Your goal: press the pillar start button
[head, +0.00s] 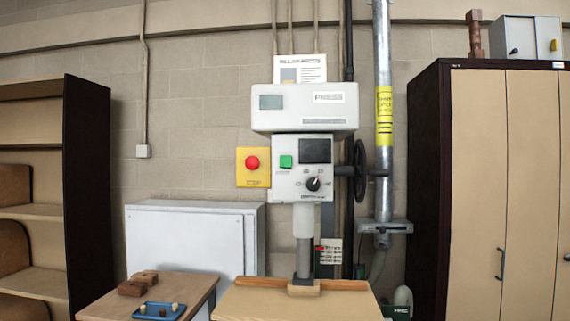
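The pillar machine (304,110) stands in the middle of the head view, with a pale grey head and a control panel on its front. The green start button (286,162) is at the panel's upper left, beside a dark display (316,150). A black dial (313,184) sits below the display. A red stop button (252,163) on a yellow plate is just left of the panel. Neither of my grippers shows in this view, and nothing covers the green button.
A wooden table (340,304) stands under the machine's spindle. A smaller table (188,284) at lower left holds wooden blocks (137,284) and a blue tray (158,311). A grey cabinet (185,238) is behind it. Shelves stand left, a tall cupboard (500,190) right.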

